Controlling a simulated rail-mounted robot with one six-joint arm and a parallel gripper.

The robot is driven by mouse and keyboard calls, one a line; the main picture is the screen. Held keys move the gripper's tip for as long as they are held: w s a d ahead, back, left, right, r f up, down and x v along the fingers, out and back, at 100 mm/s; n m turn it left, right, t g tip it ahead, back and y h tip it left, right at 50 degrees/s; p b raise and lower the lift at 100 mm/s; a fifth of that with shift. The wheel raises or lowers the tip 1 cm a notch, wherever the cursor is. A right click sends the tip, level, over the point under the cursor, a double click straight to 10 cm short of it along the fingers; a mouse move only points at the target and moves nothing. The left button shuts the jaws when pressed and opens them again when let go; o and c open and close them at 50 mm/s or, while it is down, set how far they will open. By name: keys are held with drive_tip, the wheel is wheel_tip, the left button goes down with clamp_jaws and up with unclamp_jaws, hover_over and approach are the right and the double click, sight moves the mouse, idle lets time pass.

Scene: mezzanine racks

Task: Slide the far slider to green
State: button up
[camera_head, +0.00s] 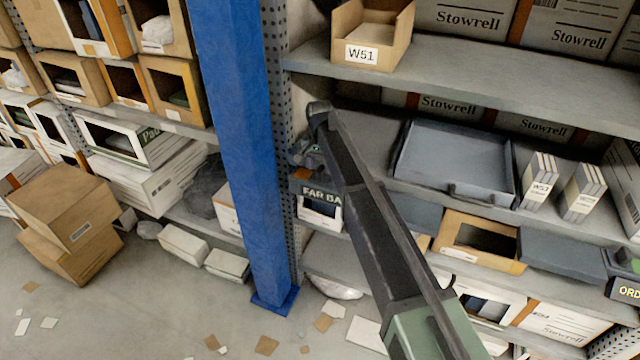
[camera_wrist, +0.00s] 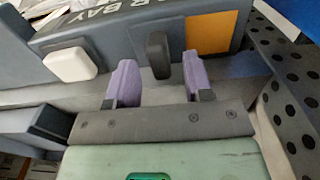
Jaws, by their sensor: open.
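A dark unit lettered "FAR BAY" (camera_wrist: 105,22) fills the top of the wrist view; part of its lettering also shows in the head view (camera_head: 318,193). A dark upright knob (camera_wrist: 158,56), which looks like the slider's handle, stands on its face. An orange patch (camera_wrist: 209,33) lies right of the knob and a white rounded block (camera_wrist: 70,65) left of it. I see no green marking on the unit. My gripper (camera_wrist: 161,82) is open, its purple fingers either side of the knob with gaps. In the head view my arm hides much of this area.
A blue post (camera_head: 236,140) stands left of the unit, and a perforated dark upright (camera_wrist: 290,90) is close at right in the wrist view. A grey tray (camera_head: 455,160) and small white boxes (camera_head: 540,185) stand on the shelf to the right. Paper scraps litter the floor.

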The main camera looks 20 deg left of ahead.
wheel_tip(320, 180, down, 2)
drive_tip(key=shift+f+b, duration=0.2)
drive_tip(key=shift+b, duration=0.25)
drive_tip(key=shift+r, duration=0.1)
drive_tip(key=shift+c, duration=0.5)
clamp_jaws()
